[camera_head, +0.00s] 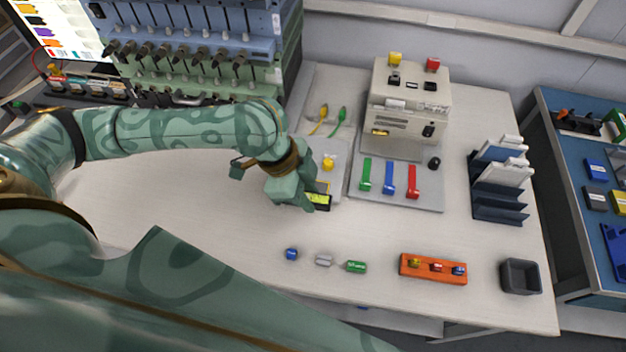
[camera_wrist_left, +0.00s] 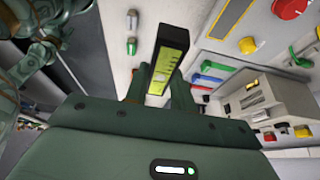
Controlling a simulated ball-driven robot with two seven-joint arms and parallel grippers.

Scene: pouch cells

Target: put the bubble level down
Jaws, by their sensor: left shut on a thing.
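The bubble level, a black bar with a yellow-green face, shows at my left gripper in the head view (camera_head: 319,201) and between its fingers in the left wrist view (camera_wrist_left: 166,66). My left gripper (camera_head: 308,194) is shut on it, over the middle left of the white table (camera_head: 190,215). The fingers and hand hide part of the level in the head view. I cannot tell whether the level touches the table. My right gripper is not in view.
Small blue (camera_head: 291,254), grey (camera_head: 323,260) and green (camera_head: 356,267) pieces lie near the front edge. An orange block (camera_head: 433,268) and dark bin (camera_head: 520,277) stand to the right. Behind are a beige machine (camera_head: 410,110) and dark rack (camera_head: 498,207). The table's left is clear.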

